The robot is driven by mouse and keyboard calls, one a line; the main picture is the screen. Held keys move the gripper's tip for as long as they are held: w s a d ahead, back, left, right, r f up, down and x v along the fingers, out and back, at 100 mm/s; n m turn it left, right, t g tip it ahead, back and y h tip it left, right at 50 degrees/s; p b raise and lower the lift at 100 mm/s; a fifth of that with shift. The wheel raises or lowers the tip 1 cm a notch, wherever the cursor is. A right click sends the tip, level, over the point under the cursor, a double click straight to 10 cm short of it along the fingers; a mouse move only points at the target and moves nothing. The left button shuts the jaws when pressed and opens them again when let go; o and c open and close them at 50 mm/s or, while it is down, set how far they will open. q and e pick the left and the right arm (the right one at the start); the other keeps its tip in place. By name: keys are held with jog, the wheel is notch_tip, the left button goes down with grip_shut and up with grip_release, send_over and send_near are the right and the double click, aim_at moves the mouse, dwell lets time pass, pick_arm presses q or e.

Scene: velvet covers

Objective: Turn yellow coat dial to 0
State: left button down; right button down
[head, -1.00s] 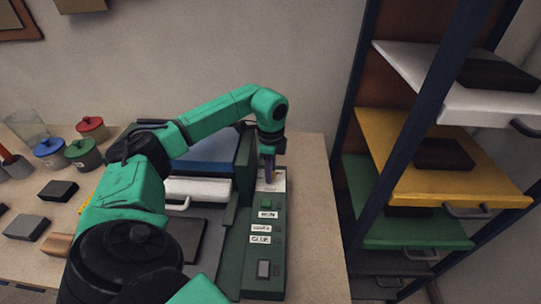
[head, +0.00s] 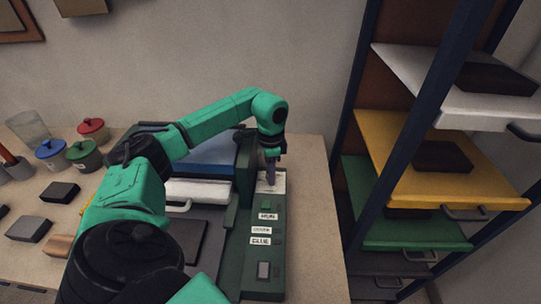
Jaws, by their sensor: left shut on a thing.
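My left gripper (head: 270,176) points down at the far end of the green control panel (head: 265,225), over a white plate (head: 278,186). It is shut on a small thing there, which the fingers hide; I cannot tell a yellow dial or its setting. Nearer on the panel are a green button (head: 266,208), several small white labels and a grey switch (head: 263,270). My right gripper is not in view.
A machine with a blue top (head: 212,150) and white slab (head: 200,188) stands left of the panel. Lidded pots (head: 84,152) and dark blocks (head: 60,191) lie further left. A shelf rack with a yellow tray (head: 400,180) stands at right. The table right of the panel is clear.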

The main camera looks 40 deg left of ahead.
pick_arm(q)
jog(key=shift+w+r, duration=0.2)
jog(key=c, duration=0.5)
grip_release()
jog(key=shift+s+f, duration=0.1)
jog(key=shift+r, duration=0.45)
notch_tip(320, 180, up, 14)
jog(key=shift+f, duration=0.15)
